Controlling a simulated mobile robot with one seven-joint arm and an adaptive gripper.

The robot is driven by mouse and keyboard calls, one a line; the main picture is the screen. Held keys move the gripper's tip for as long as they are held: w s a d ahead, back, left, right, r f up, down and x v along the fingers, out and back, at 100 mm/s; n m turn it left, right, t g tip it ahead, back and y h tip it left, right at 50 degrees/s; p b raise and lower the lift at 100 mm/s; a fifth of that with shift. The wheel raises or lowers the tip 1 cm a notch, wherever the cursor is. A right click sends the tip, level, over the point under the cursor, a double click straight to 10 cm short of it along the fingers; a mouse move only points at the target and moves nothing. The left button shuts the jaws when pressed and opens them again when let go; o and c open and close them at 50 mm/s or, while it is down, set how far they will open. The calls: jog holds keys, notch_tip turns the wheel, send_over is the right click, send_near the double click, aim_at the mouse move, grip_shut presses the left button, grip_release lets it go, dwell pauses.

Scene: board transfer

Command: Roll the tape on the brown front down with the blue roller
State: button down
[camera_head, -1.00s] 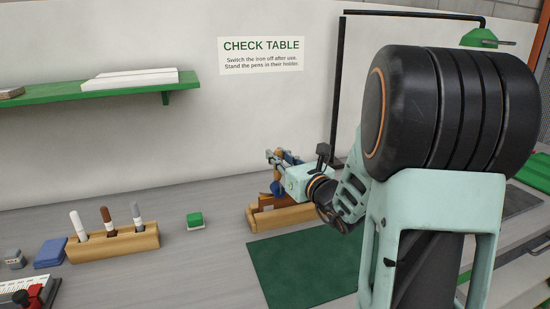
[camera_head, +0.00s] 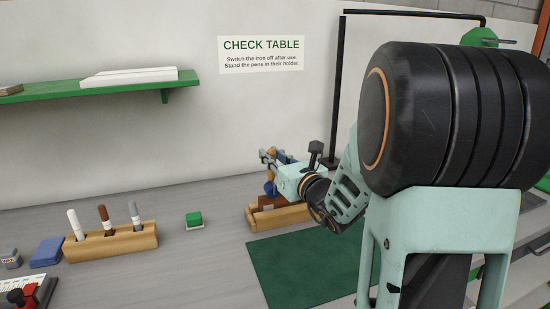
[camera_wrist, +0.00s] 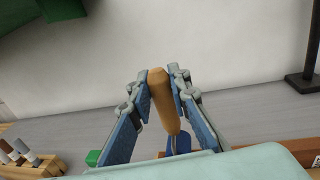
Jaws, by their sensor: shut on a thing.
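My gripper (camera_head: 270,160) is at the wooden stand at the back of the table. In the wrist view its two blue-padded fingers (camera_wrist: 161,82) are closed on a tan wooden handle (camera_wrist: 163,100). The blue roller (camera_wrist: 180,142) shows at the lower end of this handle, partly hidden by my wrist. In the head view the blue roller (camera_head: 270,188) is a small blue disc in front of the brown front (camera_head: 266,202), which stands in the wooden stand (camera_head: 282,217). The tape cannot be made out. Whether the roller touches the brown front is not clear.
A pen holder (camera_head: 112,243) with three pens stands at the left. A green-topped block (camera_head: 194,220) sits between it and the stand. A green mat (camera_head: 305,268) lies clear in front. A black post (camera_head: 337,90) rises behind my arm.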

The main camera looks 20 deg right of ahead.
jog(key=shift+a, duration=0.15)
jog(key=d+b, duration=0.2)
jog(key=d, duration=0.1)
jog(key=shift+f, duration=0.1)
dwell(1.8)
notch_tip(320, 180, up, 7)
jog(key=p, duration=0.4)
dwell(0.5)
dwell(0.5)
